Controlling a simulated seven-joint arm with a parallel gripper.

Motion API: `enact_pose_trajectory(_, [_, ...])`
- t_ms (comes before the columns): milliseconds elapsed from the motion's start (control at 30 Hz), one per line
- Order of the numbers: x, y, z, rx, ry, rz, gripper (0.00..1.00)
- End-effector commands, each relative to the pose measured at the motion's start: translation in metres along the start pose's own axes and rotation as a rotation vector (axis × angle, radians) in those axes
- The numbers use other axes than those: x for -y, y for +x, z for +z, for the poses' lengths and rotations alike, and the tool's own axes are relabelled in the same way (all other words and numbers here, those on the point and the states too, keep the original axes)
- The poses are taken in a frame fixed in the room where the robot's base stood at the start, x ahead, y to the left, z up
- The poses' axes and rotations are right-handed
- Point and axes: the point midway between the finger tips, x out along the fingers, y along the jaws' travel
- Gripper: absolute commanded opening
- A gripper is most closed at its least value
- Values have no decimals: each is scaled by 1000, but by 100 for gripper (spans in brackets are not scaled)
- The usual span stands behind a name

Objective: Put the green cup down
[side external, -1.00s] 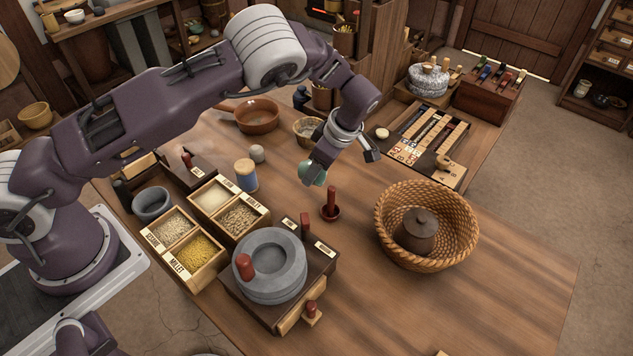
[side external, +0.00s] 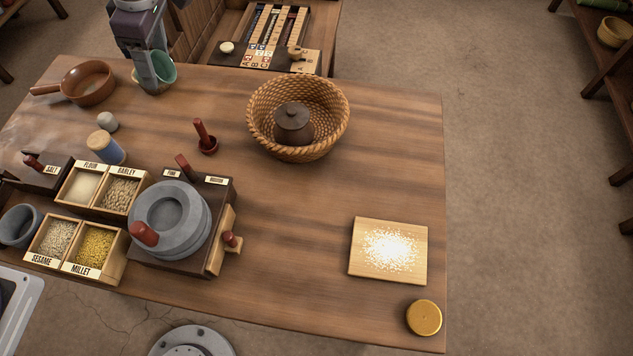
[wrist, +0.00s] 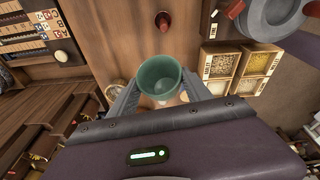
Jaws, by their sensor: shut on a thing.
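The green cup (side external: 166,66) is in my gripper (side external: 157,84) at the far edge of the table, near the top left of the side view. In the wrist view the cup (wrist: 158,78) sits between my two fingers (wrist: 160,94), with its open mouth towards the camera. The fingers are shut on it, one on each side. My gripper hides part of the cup in the side view. I cannot tell whether its base touches the table.
A brown pan (side external: 88,83) stands left of the cup. A red-handled stand (side external: 205,137) and a woven basket (side external: 262,128) holding a lidded pot (side external: 293,124) are to the right. The stone quern (side external: 195,222) is nearer.

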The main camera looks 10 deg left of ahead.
Motion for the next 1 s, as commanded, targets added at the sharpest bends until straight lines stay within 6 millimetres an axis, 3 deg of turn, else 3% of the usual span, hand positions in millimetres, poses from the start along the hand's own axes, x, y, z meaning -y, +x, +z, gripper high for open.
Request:
enact_pose_trajectory(267, [35, 15, 61, 171, 178, 30, 8])
enact_pose_trajectory(467, [81, 13, 135, 416, 417, 26, 8])
enact_pose_trajectory(600, [117, -4, 189, 619, 601, -24, 8])
enact_pose_trajectory(700, [138, -21, 219, 739, 695, -69, 8])
enact_pose_trajectory(1000, [178, -64, 267, 943, 811, -174, 8])
